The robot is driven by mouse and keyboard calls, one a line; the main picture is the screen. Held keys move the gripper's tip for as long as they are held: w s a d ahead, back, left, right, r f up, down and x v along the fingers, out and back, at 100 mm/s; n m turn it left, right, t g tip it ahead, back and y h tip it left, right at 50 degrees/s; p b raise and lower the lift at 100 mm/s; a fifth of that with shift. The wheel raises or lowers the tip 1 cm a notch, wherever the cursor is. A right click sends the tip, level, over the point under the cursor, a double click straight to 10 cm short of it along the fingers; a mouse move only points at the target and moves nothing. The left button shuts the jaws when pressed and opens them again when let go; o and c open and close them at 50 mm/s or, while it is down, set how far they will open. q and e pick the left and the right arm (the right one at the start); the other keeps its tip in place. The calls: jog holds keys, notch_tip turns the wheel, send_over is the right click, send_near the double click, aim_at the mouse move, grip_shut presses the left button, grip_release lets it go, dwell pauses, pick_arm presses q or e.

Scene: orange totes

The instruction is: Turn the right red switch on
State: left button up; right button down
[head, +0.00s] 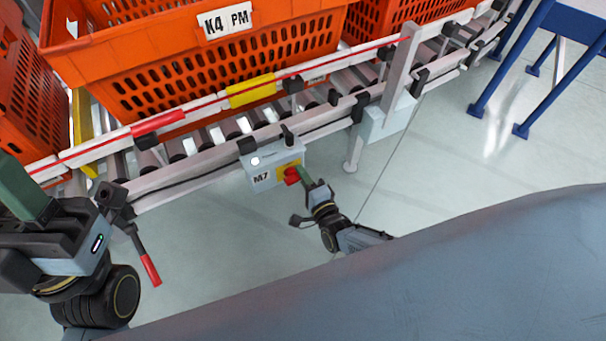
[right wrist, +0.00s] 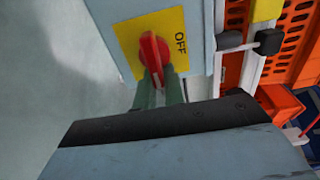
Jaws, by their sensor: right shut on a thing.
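The red switch (head: 291,176) sits on a yellow plate on the front of a grey box marked M7 (head: 264,177), below the conveyor rail. In the right wrist view the red knob (right wrist: 152,53) stands on the yellow plate beside the word OFF. My right gripper (head: 300,176) is at the knob, and its green fingers (right wrist: 160,88) are shut on the knob's near end. The fingers hide part of the knob.
A roller conveyor (head: 190,175) carries orange totes, one labelled K4 PM (head: 190,65). A second grey box (head: 388,118) hangs by the conveyor's upright leg to the right. A blue frame (head: 510,60) stands at the upper right. The floor in front is clear.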

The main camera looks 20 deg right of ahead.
jog(key=shift+s+a+f, duration=0.1)
jog(key=shift+a, duration=0.15)
jog(key=c, duration=1.5)
grip_release()
jog(key=shift+d, duration=0.1)
